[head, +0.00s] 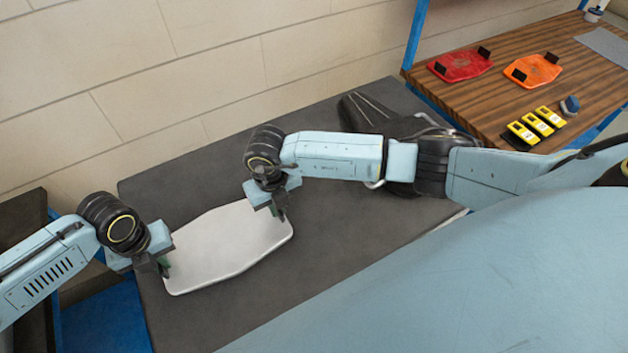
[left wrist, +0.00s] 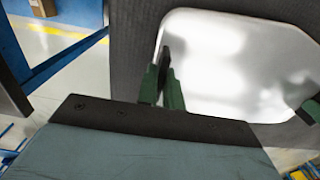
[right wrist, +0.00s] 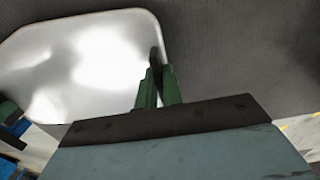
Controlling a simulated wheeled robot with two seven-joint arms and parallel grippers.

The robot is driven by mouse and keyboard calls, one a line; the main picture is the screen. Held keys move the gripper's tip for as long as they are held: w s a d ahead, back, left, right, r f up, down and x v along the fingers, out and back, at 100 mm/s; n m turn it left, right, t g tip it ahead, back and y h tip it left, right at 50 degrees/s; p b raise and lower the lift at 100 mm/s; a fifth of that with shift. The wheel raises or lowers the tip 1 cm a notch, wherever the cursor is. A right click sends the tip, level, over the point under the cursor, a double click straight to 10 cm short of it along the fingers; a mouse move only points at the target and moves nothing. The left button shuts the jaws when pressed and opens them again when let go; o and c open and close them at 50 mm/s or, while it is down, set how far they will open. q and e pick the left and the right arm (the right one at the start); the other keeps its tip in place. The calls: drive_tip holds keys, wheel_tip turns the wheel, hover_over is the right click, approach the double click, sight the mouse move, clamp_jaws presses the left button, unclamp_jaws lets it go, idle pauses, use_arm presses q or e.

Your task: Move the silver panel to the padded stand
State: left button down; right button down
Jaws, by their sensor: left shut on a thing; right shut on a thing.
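The silver panel (head: 225,250) is a pale plate with cut corners, lying flat over the dark grey padded stand (head: 335,255); I cannot tell whether it touches the pad. My left gripper (head: 163,268) is shut at the panel's left end, with a dark upright tab (left wrist: 166,58) between its green fingers in the left wrist view. My right gripper (head: 279,209) is shut at the right end, on a similar dark tab (right wrist: 155,58) in the right wrist view. The panel also fills much of the left wrist view (left wrist: 235,75) and the right wrist view (right wrist: 85,65).
A wooden bench (head: 480,110) at the upper right holds a red panel (head: 462,67), an orange panel (head: 536,70), several yellow blocks (head: 537,121) and a small blue object (head: 570,105). A block wall (head: 190,70) runs behind the stand. Bare pad lies right of the panel.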

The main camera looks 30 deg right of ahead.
use_arm(q)
drive_tip(key=shift+a+f, duration=0.15)
drive_tip(key=shift+f, duration=0.25)
use_arm(e)
drive_tip(key=shift+d+f, duration=0.15)
drive_tip(key=shift+f, duration=0.25)
use_arm(q)
drive_tip(key=c, duration=1.5)
unclamp_jaws()
drive_tip(key=shift+r, duration=0.1)
drive_tip(key=shift+c, duration=0.2)
use_arm(e)
drive_tip(key=c, duration=1.5)
unclamp_jaws()
drive_tip(key=shift+r, duration=0.1)
drive_tip(key=shift+c, duration=0.2)
drive_tip(key=shift+r, duration=0.2)
use_arm(q)
wheel_tip(320, 180, up, 12)
use_arm(e)
wheel_tip(320, 180, up, 12)
drive_tip(key=shift+f, duration=0.15)
